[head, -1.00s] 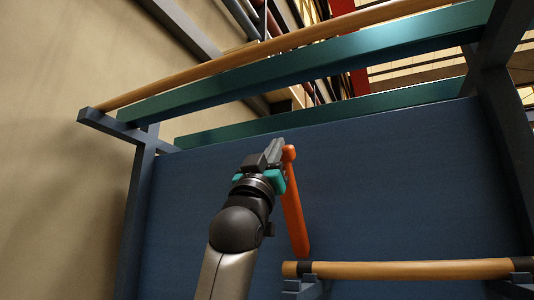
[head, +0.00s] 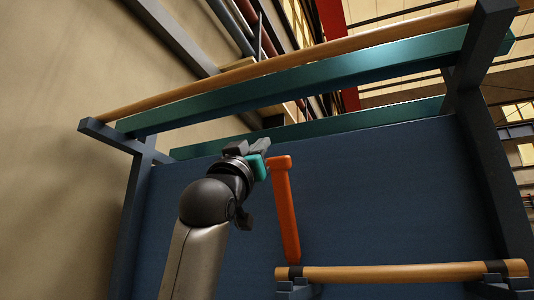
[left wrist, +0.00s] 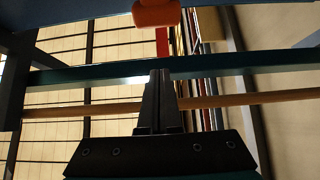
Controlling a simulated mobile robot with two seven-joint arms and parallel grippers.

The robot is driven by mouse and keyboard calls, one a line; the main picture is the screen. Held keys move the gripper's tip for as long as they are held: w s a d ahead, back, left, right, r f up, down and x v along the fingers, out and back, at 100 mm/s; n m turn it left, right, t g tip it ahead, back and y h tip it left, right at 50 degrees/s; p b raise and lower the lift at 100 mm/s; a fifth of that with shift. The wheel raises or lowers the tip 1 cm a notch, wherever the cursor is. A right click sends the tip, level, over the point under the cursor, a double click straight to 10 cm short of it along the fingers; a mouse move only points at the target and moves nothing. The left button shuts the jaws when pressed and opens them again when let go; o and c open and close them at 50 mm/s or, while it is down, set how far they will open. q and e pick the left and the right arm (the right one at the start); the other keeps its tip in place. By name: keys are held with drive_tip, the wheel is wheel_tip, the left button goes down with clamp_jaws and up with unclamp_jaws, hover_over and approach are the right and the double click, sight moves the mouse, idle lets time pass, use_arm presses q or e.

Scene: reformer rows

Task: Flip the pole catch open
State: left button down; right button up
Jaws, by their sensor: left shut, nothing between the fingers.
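The orange catch (head: 286,215) stands nearly upright in the head view, its lower end at the left end of the wooden pole (head: 400,272). The pole lies across dark cradles (head: 294,288) at the lower right. My left gripper (head: 264,145) is shut and empty, just left of the catch's top end and apart from it in the picture. The left wrist view shows the closed fingers (left wrist: 157,100) pointing up the picture, with the rounded orange end of the catch (left wrist: 156,14) beyond them at the top edge. My right gripper is not in view.
A blue panel (head: 380,190) fills the space behind the catch. Teal rails (head: 300,85) and a long wooden bar (head: 330,48) cross above, between dark posts (head: 490,160). A beige wall (head: 50,170) is at the left. Free room lies right of the catch, above the pole.

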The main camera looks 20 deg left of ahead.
use_arm(q)
drive_tip(key=b+v, duration=0.2)
drive_tip(key=v, duration=0.3)
drive_tip(key=shift+s+f+b, duration=0.1)
drive_tip(key=shift+f+b, duration=0.2)
drive_tip(key=shift+b, duration=0.05)
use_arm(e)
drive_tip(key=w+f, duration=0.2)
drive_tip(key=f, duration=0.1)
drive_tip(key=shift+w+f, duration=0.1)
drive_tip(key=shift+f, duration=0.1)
use_arm(q)
drive_tip(key=shift+a, duration=0.1)
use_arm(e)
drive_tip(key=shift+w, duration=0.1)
